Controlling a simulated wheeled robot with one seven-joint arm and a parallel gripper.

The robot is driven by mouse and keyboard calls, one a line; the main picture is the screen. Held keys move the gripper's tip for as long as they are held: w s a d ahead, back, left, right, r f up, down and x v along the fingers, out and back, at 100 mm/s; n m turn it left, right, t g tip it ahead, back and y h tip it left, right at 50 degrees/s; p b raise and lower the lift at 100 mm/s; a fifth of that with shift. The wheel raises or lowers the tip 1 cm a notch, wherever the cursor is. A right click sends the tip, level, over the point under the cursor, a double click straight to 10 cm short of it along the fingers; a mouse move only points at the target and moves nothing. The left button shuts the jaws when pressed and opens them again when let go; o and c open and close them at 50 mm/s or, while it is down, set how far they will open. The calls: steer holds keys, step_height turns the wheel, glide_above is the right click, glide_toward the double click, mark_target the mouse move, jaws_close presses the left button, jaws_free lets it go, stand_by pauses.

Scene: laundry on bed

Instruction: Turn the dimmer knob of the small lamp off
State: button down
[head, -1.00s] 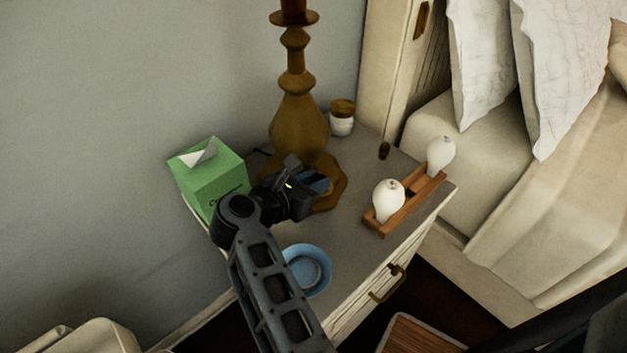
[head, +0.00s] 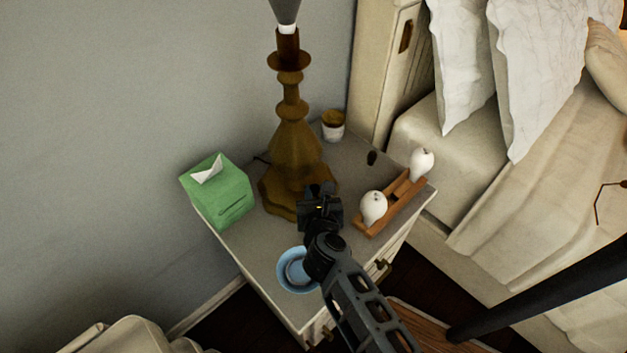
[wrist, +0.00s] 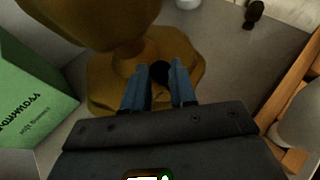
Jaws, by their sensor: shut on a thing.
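The brass-coloured lamp (head: 290,140) stands upright on the nightstand; its broad scalloped base also shows in the wrist view (wrist: 105,85). A round black dimmer knob (wrist: 159,72) sits at the near side of the base. My gripper (wrist: 160,82) has its two blue fingers on either side of the knob and is shut on it. In the head view my gripper (head: 320,193) is at the front right of the lamp base, and its dark body hides the knob and the fingertips. A grey cone and a white part show at the lamp's top, without visible glow.
On the nightstand (head: 250,245), a green tissue box (head: 222,190) is left of the lamp. A blue bowl (head: 290,280) lies below my arm. A wooden holder with white bulb-shaped pieces (head: 385,212) is close on the right. A small jar (head: 333,127) stands behind.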

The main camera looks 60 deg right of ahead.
steer(key=shift+s+d+r+n+t+y+p, duration=0.1)
steer(key=shift+d+r+n+t+y+p, duration=0.05)
steer(key=shift+n+t+y+p, duration=0.8)
steer(key=shift+s+d+n+t+y+p, duration=0.15)
steer(key=shift+n+t+y+p, duration=0.1)
steer(key=shift+n+t+p, duration=0.35)
steer(key=c, duration=1)
jaws_free()
steer(key=shift+o, duration=0.2)
steer(key=v, duration=0.6)
steer(key=shift+s+b, duration=0.15)
steer(key=shift+b, duration=0.2)
steer(key=shift+v, duration=0.8)
